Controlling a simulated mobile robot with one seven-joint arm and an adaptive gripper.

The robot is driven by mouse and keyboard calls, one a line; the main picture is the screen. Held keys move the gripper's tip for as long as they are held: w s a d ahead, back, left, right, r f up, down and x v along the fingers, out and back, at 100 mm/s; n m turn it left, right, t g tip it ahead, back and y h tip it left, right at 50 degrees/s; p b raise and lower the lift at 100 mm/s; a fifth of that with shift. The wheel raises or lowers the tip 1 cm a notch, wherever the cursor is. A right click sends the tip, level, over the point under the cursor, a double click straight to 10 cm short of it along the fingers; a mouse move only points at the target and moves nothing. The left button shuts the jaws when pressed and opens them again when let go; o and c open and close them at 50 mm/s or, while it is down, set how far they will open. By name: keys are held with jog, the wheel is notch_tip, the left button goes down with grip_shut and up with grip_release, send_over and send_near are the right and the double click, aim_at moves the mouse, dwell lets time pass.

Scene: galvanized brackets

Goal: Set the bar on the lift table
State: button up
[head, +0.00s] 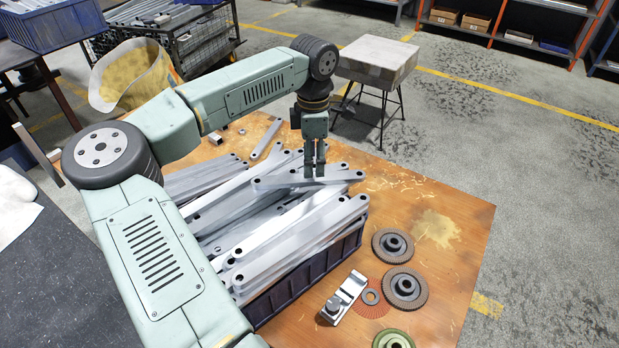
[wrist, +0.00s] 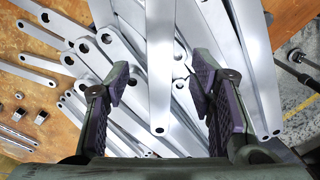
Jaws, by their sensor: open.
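Flat grey metal bars with holes near their ends lie piled in a dark blue crate (head: 310,275). My gripper (head: 314,174) points down over the far part of the pile, at a bar (head: 275,183) lying across the top. In the wrist view my gripper (wrist: 159,82) is open, with one purple-padded finger on each side of a bar (wrist: 160,50). Gaps show between the bar and both fingers; contact cannot be told. A small stand with a grey block-like top (head: 378,57) and thin black legs stands behind the bench; I cannot tell whether it is the lift table.
The crate stands on a worn wooden bench (head: 455,225). Grinding discs (head: 404,288) and a metal clamp-like tool (head: 345,298) lie at its right front. Loose bars lie behind the crate. A wire bin (head: 200,45) and a blue crate (head: 55,25) stand at the back left.

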aim_at(309, 180)
notch_tip(309, 180, down, 5)
jog(key=shift+a+r+p, duration=0.1)
jog(key=shift+a+p, duration=0.05)
jog(key=shift+p, duration=0.45)
grip_shut()
dwell(0.3)
